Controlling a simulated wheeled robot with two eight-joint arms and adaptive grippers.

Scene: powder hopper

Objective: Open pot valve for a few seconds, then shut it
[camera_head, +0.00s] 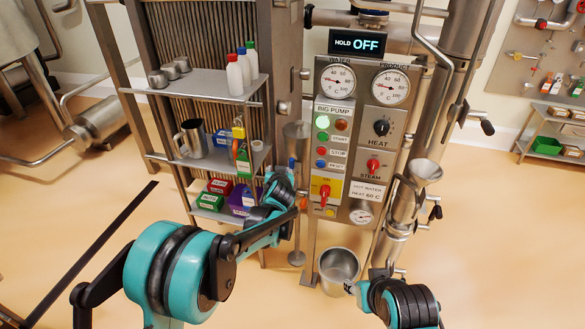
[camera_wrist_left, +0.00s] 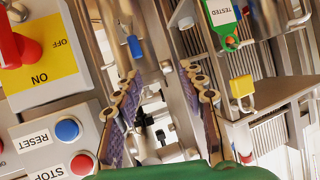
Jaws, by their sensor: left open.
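A blue tip (camera_wrist_left: 135,46) also shows in the left wrist view, beyond the fingers. My left gripper (camera_wrist_left: 165,78) is open with nothing between its fingers. In the head view my left gripper (camera_head: 280,185) is beside the pipe, its fingertips partly hidden.
The control panel (camera_head: 343,185) with knobs and buttons stands right of the pipe. Shelves (camera_head: 200,160) with bottles, a jug and coloured boxes are to the left. A yellow padlock (camera_wrist_left: 241,87) and green tag hang near my left fingers. A metal bucket (camera_head: 339,268) stands below the panel.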

